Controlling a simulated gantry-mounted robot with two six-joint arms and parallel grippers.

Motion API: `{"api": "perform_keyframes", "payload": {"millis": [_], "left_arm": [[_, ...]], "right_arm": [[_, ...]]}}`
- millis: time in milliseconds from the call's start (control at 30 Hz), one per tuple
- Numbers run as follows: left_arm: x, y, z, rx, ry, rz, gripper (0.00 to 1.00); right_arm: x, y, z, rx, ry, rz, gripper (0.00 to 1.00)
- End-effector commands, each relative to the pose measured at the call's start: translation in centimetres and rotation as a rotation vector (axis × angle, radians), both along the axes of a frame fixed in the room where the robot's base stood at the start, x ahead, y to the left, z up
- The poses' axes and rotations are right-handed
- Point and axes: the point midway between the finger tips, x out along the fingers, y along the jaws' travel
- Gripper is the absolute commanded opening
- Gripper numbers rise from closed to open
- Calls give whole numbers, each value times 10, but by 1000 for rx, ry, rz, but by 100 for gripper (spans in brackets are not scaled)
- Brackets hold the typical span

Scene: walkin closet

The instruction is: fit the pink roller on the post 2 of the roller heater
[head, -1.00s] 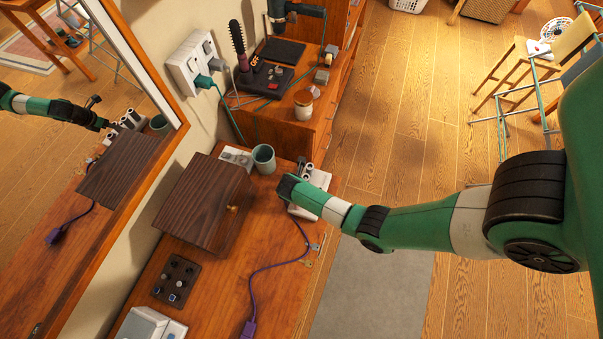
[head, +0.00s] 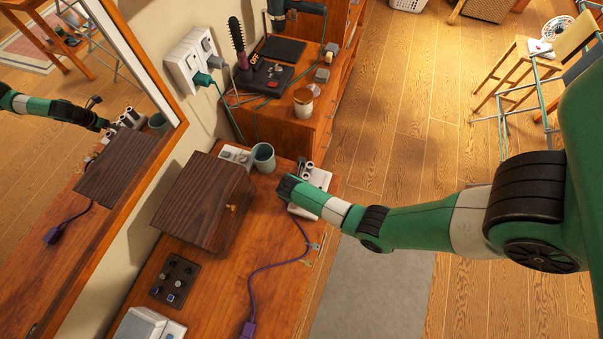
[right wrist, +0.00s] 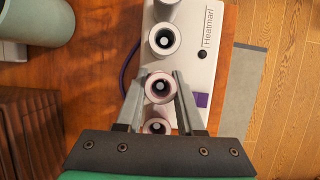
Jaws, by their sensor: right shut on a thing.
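The white roller heater (right wrist: 204,80) runs up the middle of the right wrist view, with several rollers standing in a row on it. It also shows in the head view (head: 318,179), partly behind my arm. My right gripper (right wrist: 159,80) is shut on the pale pink roller (right wrist: 159,86), one finger on each side. The roller lines up with the row, and a dark core with a light tip shows in its bore. How far down it sits cannot be told. Another pinkish roller (right wrist: 156,126) is nearer the gripper's palm, partly hidden. My left gripper is not in view.
A green cup (head: 264,158) and a dark wooden box (head: 205,205) stand left of the heater. A purple cable (head: 272,267) runs along the dresser top. Keys (head: 314,248) lie near its right edge. A mirror (head: 85,110) leans at the left.

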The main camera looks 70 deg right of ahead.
Motion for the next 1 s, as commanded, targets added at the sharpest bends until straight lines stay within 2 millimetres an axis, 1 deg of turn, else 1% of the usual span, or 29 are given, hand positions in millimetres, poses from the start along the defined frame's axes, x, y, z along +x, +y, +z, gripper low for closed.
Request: {"api": "perform_keyframes", "payload": {"millis": [400,433,567,600,867,933,1000], "left_arm": [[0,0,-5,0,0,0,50],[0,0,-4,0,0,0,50],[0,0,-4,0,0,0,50],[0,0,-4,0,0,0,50],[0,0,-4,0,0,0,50],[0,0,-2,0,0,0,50],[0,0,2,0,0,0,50]], "right_arm": [[0,0,-6,0,0,0,0],[0,0,-5,0,0,0,40],[0,0,-5,0,0,0,64],[0,0,-5,0,0,0,71],[0,0,-5,0,0,0,72],[0,1,-2,0,-1,0,72],[1,3,5,0,-2,1,72]]}}
